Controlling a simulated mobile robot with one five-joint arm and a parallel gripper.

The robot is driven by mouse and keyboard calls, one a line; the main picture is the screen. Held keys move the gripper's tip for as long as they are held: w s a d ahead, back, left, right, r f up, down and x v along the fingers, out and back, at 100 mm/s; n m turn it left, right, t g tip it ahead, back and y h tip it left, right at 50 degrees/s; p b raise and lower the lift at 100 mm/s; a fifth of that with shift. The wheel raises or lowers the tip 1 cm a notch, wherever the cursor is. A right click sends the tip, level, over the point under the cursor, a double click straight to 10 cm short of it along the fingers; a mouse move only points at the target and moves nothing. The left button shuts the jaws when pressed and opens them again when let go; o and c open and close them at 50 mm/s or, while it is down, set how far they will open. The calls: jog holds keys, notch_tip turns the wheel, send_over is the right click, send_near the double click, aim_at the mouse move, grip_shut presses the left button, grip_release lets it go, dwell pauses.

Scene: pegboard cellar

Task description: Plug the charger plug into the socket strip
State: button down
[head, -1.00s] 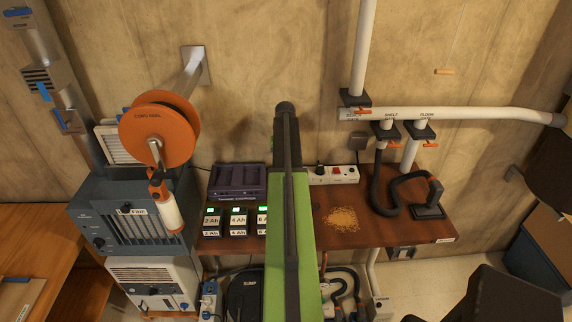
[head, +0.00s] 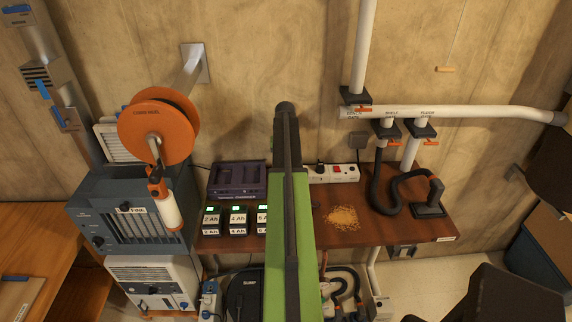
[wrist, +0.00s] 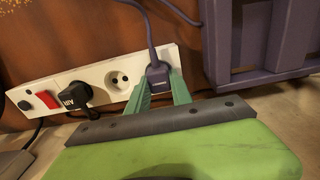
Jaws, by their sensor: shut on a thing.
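The charger plug (wrist: 157,77) is a small dark purple block with a cord running up from it in the wrist view. My gripper (wrist: 158,84) is shut on it, with green fingers on either side. The plug is over the right end of the white socket strip (wrist: 98,76); whether its pins are in a socket is hidden. An open round socket (wrist: 118,79) shows just left of the plug. The strip also shows in the head view (head: 346,172), right of my arm, which hides the gripper and plug there.
A black plug (wrist: 76,98) and a red switch (wrist: 48,99) occupy the strip's left part. The purple charger (head: 236,179) stands left of my arm, with labelled batteries (head: 238,215) before it. Sawdust (head: 343,217) and a black hose (head: 386,198) lie on the bench at right.

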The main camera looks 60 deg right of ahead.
dwell(0.3)
jog(key=c, duration=1.1)
grip_release()
jog(key=shift+r, duration=0.1)
jog(key=shift+o, duration=0.3)
jog(key=o, duration=0.5)
jog(key=shift+c, duration=0.2)
jog(key=shift+r, duration=0.1)
notch_tip(320, 180, up, 7)
jog(key=p, duration=0.7)
jog(key=shift+s, duration=0.1)
